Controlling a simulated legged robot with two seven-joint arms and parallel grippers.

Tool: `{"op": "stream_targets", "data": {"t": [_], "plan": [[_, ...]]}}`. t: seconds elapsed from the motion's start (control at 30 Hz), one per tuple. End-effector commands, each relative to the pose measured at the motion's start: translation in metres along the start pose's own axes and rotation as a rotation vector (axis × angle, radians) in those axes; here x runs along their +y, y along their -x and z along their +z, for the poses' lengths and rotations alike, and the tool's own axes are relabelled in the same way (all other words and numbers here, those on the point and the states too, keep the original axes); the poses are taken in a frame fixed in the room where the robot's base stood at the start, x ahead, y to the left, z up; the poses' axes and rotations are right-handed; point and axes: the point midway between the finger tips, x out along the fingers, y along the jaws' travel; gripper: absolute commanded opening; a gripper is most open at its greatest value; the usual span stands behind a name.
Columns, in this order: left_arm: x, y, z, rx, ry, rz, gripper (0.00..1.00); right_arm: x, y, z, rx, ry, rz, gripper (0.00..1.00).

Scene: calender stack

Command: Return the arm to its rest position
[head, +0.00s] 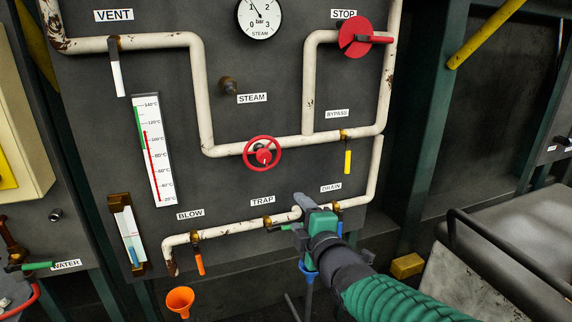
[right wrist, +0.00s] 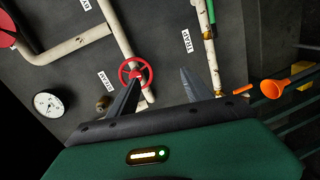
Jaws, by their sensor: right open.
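My right gripper (head: 302,215) is in front of the lower pipe of the dark panel, between the TRAP and DRAIN labels, with my green-sleeved arm coming in from the lower right. In the right wrist view, the two dark fingers of my right gripper (right wrist: 160,76) stand apart with nothing held between them. The red handwheel (head: 262,152) is above and left of the gripper in the head view. In the right wrist view the red handwheel (right wrist: 134,72) shows beyond the fingers. A green handle by the TRAP label is partly hidden by the gripper. My left gripper is not in view.
An orange funnel (head: 180,299) sits below. A grey machine with a black rail (head: 500,245) stands at right, near my arm.

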Motion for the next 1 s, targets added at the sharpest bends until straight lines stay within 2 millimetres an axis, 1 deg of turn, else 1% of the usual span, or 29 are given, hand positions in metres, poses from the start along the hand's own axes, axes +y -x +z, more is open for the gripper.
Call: {"op": "stream_targets", "data": {"t": [0.03, 0.07, 0.1, 0.17, 0.2, 0.27, 0.3, 0.37, 0.4, 0.47, 0.5, 0.57, 0.6, 0.67, 0.7, 0.87, 1.0], "plan": [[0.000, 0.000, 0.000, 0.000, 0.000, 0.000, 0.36, -0.034, 0.008, 0.020, -0.047, -0.113, -0.091, 0.58], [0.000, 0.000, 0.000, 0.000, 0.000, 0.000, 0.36, -0.056, 0.015, 0.031, -0.082, -0.196, -0.150, 0.58], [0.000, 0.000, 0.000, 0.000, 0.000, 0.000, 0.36, -0.088, 0.027, 0.047, -0.141, -0.317, -0.229, 0.58], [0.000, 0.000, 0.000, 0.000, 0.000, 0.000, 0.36, -0.133, 0.050, 0.068, -0.244, -0.500, -0.338, 0.58], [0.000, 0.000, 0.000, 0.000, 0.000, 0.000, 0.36, -0.161, 0.067, 0.080, -0.318, -0.614, -0.399, 0.58], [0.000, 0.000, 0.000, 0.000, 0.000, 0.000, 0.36, -0.198, 0.094, 0.094, -0.431, -0.772, -0.475, 0.58], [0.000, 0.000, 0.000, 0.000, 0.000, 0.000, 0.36, -0.219, 0.112, 0.101, -0.505, -0.865, -0.515, 0.58], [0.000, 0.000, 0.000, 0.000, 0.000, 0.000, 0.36, -0.247, 0.138, 0.109, -0.615, -0.991, -0.564, 0.58], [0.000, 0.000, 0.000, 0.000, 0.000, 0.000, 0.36, -0.263, 0.155, 0.113, -0.687, -1.067, -0.589, 0.58], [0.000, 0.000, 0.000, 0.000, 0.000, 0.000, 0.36, -0.285, 0.181, 0.116, -0.794, -1.170, -0.620, 0.58], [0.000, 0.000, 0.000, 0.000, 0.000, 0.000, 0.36, -0.298, 0.197, 0.118, -0.865, -1.235, -0.635, 0.58], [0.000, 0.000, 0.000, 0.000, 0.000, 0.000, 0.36, -0.316, 0.223, 0.119, -0.974, -1.324, -0.655, 0.58], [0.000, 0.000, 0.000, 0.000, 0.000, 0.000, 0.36, -0.327, 0.240, 0.119, -1.047, -1.381, -0.664, 0.58], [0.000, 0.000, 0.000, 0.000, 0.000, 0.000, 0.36, -0.343, 0.265, 0.118, -1.161, -1.461, -0.672, 0.58], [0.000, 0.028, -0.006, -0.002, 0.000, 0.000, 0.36, -0.312, 0.267, 0.114, -1.153, -1.461, -0.668, 0.58], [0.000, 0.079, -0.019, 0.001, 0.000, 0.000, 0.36, -0.260, 0.274, 0.107, -1.147, -1.456, -0.668, 0.58], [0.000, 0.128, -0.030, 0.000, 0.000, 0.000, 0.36, -0.210, 0.281, 0.100, -1.144, -1.455, -0.667, 0.58]]}}
